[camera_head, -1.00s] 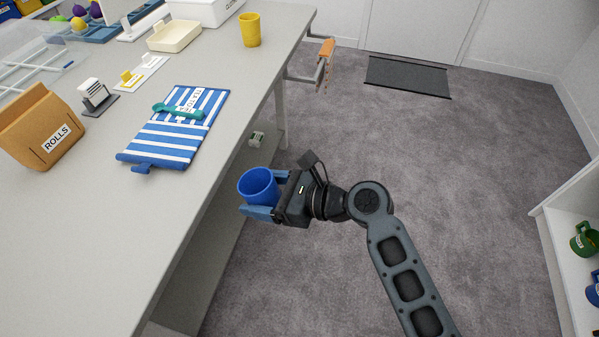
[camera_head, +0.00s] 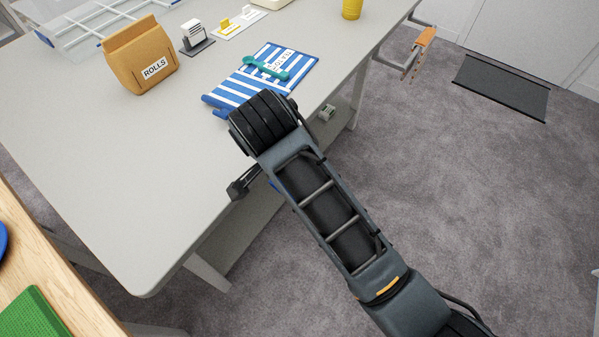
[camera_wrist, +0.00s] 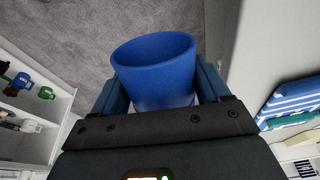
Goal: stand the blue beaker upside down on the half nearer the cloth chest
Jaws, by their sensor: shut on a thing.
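The blue beaker (camera_wrist: 155,75) is between the two blue fingers of my gripper (camera_wrist: 158,90) in the wrist view. The gripper is shut on it, and the beaker's round rim shows beyond the fingers. In the head view my arm hides nearly all of the gripper and beaker; only a blue sliver shows beside the arm, near the grey table's edge. I cannot make out a cloth chest or a place divided into halves in these views.
The grey table (camera_head: 130,200) bears a tan ROLLS bag (camera_head: 140,58), a striped blue cloth (camera_head: 235,88) with a teal spoon (camera_head: 266,68), and a yellow cup (camera_head: 352,8). A wooden surface (camera_head: 60,285) with a green item (camera_head: 30,318) is at lower left.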

